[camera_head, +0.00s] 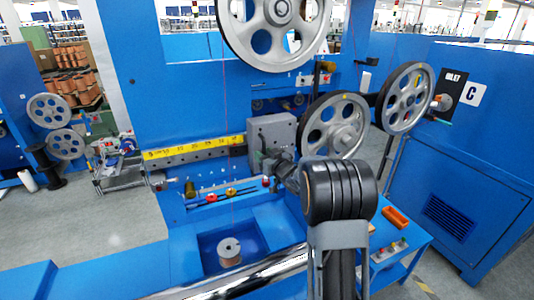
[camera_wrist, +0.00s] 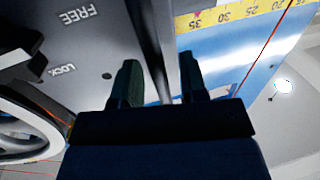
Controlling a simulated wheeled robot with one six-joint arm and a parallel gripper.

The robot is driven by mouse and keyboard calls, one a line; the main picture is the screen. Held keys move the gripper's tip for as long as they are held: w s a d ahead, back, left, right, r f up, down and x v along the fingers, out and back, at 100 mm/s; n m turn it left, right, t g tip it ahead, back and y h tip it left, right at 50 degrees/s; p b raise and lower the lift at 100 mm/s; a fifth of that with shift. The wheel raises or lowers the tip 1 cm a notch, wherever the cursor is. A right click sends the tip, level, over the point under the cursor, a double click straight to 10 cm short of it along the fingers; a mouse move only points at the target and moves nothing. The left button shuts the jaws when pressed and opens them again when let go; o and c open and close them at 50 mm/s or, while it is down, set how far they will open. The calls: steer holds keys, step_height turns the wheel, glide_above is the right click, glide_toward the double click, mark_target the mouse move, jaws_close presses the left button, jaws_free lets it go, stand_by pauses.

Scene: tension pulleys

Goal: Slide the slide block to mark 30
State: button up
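The slide block (camera_head: 272,135) is a grey block on the dark rail, at the right end of the yellow scale (camera_head: 190,149). In the wrist view its grey face (camera_wrist: 85,35) fills the upper left and bears the words FREE and LOCK. The scale (camera_wrist: 232,17) shows 35, 30, 25 and 20 there, with 35 nearest the block's edge. My gripper (camera_wrist: 162,80) has its two dark fingers apart, with the block's edge running between them. I cannot tell whether either finger touches it. In the head view the fingertips are small and dark against the block's lower part.
A spoked pulley (camera_head: 335,126) stands close right of the block, and a large pulley (camera_head: 270,38) hangs above. A thin red wire (camera_wrist: 266,50) crosses in front of the scale. Small knobs (camera_head: 231,193) line a ledge below the rail. The rail left of the block is clear.

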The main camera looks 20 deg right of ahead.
steer(key=shift+w, duration=0.2)
steer(key=shift+c, duration=0.4)
jaws_close()
